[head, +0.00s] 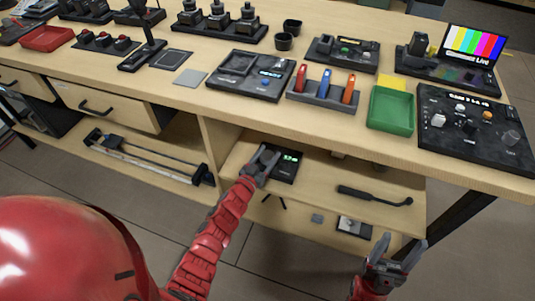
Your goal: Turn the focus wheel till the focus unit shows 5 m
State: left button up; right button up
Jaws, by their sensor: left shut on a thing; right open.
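A black unit (285,171) with a small lit green display (290,158) stands on the shelf below the desk top; it looks like the focus unit. The figures on the display are too small to read. My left gripper (266,154) reaches in from below and is shut at the left side of this unit. The focus wheel is hidden by the fingers, and what they grip looks to be that wheel. My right gripper (400,251) is open and empty, low at the right, in front of the shelf and apart from the unit.
A black handle-like rod (375,194) lies on the shelf to the right. Above are a mixing panel (475,128), a green tray (391,110) and a holder with coloured pieces (323,93).

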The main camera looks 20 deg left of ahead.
pick_arm(q)
jog(key=o, duration=1.4)
jog(key=shift+c, duration=0.2)
jog(key=s+a+p, duration=0.1)
jog(key=s+a, duration=0.2)
jog(key=s, duration=1.4)
jog(key=shift+a, duration=0.2)
